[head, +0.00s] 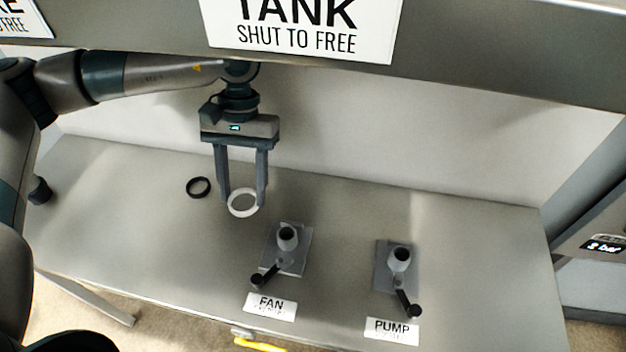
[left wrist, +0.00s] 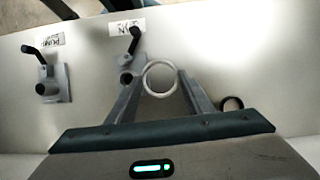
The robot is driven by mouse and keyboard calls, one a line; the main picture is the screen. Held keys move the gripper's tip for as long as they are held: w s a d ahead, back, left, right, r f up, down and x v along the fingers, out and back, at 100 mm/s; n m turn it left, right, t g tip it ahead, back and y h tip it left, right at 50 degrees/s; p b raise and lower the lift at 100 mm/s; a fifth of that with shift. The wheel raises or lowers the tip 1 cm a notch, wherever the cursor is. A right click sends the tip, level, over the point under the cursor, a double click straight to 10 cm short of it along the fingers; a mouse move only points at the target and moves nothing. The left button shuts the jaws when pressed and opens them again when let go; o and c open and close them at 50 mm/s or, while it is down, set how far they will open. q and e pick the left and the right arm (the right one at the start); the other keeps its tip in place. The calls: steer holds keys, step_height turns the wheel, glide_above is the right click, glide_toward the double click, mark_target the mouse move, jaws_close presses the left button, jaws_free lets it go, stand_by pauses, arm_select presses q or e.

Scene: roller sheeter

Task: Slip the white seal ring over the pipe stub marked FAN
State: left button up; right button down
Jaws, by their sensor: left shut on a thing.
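The white seal ring (head: 243,203) is held between the fingertips of my left gripper (head: 243,196), which is shut on it. In the left wrist view the ring (left wrist: 160,78) sits between the two finger ends of the gripper (left wrist: 160,84). The FAN pipe stub (head: 288,234) stands on a grey plate, to the right of and nearer than the ring in the head view. It also shows in the left wrist view (left wrist: 126,78), just left of the ring. The FAN label (head: 270,306) lies in front of it. The ring is apart from the stub. My right gripper is not in view.
A black ring (head: 199,187) lies on the table left of the gripper. The PUMP stub (head: 400,257) stands right of FAN. Both plates carry black-handled levers (head: 264,275) (head: 408,304). A TANK sign (head: 300,30) hangs above. The table's left part is clear.

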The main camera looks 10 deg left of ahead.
arm_select(q)
steer(key=shift+w+d, duration=0.15)
stand_by(0.3)
steer(key=s+d+r+n+t+h+p, duration=0.1)
steer(key=d+n+p, duration=0.4)
steer(key=n, duration=0.6)
steer(key=s+d+t+h, duration=0.1)
steer(key=d+h, duration=0.1)
steer(key=shift+r+n+h+p, duration=0.3)
steer(key=shift+h, duration=0.1)
steer(key=shift+w, duration=0.1)
steer(key=shift+f, duration=0.15)
